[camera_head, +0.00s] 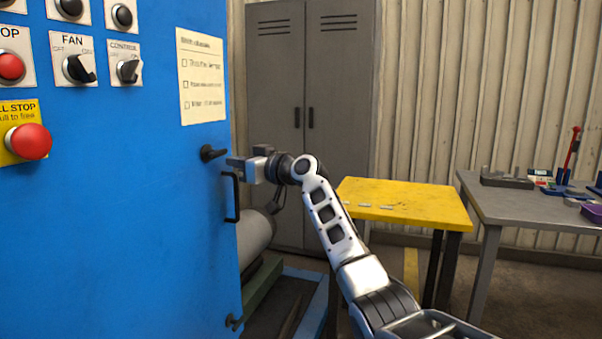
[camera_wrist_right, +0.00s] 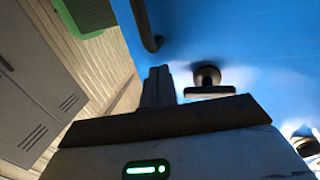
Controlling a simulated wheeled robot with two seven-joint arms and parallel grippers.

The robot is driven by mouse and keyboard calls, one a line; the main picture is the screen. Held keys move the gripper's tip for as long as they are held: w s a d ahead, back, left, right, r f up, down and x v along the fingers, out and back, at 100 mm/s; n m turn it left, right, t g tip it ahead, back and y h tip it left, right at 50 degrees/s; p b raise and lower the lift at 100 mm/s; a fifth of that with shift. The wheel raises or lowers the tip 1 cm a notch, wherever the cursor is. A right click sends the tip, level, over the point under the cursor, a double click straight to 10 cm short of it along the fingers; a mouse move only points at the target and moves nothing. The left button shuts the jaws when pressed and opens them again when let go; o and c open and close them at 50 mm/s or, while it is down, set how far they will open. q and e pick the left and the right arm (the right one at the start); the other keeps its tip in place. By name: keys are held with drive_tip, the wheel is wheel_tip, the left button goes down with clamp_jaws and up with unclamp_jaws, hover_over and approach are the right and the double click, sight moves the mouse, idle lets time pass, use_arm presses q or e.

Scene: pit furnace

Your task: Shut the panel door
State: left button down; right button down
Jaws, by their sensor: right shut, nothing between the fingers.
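The blue panel door (camera_head: 140,220) fills the left of the head view, with a black latch knob (camera_head: 212,153) and a black bar handle (camera_head: 232,197) near its right edge. Whether the door is fully closed I cannot tell. My right gripper (camera_head: 236,162) is shut and empty at the door's right edge, beside the latch and just above the handle. In the right wrist view the shut fingers (camera_wrist_right: 157,82) point toward the blue door (camera_wrist_right: 235,40), between the bar handle (camera_wrist_right: 150,25) and the latch (camera_wrist_right: 208,82). Contact is not clear. My left gripper is not in view.
Switches and a red stop button (camera_head: 30,142) sit on the panel's left. Behind my right arm stand a grey locker (camera_head: 310,100), a yellow table (camera_head: 405,203) and a grey workbench (camera_head: 535,205) with tools. A grey cylinder (camera_head: 255,233) lies beyond the door's edge.

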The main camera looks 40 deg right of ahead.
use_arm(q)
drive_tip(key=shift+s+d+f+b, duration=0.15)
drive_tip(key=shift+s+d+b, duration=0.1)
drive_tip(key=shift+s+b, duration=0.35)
use_arm(e)
drive_tip(key=s+d, duration=0.6)
drive_tip(key=s, duration=0.4)
drive_tip(key=shift+s+d, duration=0.2)
drive_tip(key=shift+d, duration=0.15)
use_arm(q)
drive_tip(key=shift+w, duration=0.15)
use_arm(e)
drive_tip(key=shift+f, duration=0.15)
